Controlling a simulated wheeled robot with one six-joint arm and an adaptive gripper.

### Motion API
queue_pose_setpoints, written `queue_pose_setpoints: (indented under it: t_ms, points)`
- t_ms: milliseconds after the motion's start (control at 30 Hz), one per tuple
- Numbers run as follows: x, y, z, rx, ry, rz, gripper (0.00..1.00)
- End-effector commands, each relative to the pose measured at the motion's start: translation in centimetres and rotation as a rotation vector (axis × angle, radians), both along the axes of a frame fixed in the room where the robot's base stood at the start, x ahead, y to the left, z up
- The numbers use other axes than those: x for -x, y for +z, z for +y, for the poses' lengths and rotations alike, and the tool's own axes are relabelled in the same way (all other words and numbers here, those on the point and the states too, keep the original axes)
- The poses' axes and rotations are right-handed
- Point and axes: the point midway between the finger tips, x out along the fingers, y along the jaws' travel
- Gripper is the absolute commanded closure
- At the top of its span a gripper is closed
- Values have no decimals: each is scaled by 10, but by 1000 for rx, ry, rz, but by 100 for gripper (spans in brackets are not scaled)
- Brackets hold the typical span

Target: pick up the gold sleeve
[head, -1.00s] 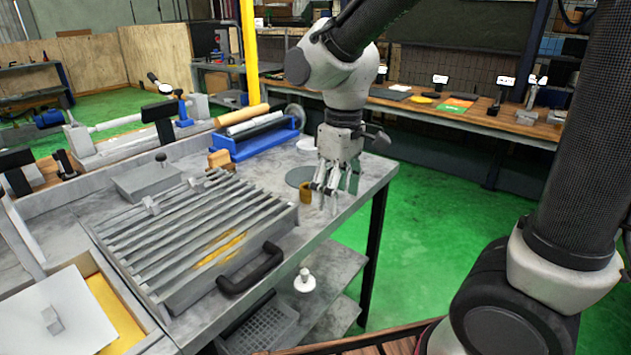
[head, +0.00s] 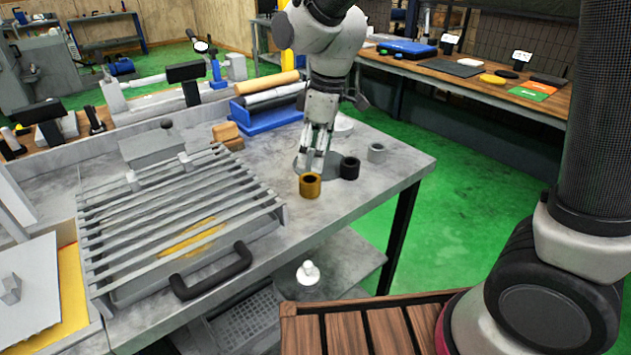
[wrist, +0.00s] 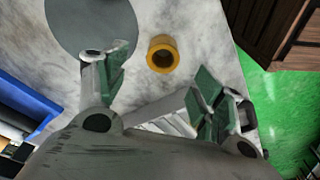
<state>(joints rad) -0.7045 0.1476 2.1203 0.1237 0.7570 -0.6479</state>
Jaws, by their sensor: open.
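The gold sleeve (head: 310,186) stands upright on the grey bench top near its right front edge. It also shows in the wrist view (wrist: 162,54), its round bore facing the camera, ahead of the fingertips and about midway between them. My gripper (head: 313,168) points down just behind the sleeve in the head view. In the wrist view my gripper (wrist: 160,82) has its green-padded fingers spread wide with nothing between them. I see no contact with the sleeve.
A black sleeve (head: 349,168) and a grey sleeve (head: 376,152) stand right of the gripper. A grey round disc (wrist: 92,20) lies flat beside the gold sleeve. A blue tray with rollers (head: 268,108) is behind, and a slatted grate (head: 180,215) with a black handle is left.

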Motion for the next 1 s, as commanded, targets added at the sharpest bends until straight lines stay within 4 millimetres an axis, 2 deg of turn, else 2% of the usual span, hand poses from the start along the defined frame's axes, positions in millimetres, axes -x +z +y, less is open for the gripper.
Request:
queue_pose_setpoints:
  t_ms: [167,700,967,1000]
  points:
    - [-1,-6,1,0,36,-7,31]
    - [1,-75,12,1,38,-7,31]
    - [1,-77,12,-1,37,-8,31]
    - [1,-77,12,-1,37,-8,39]
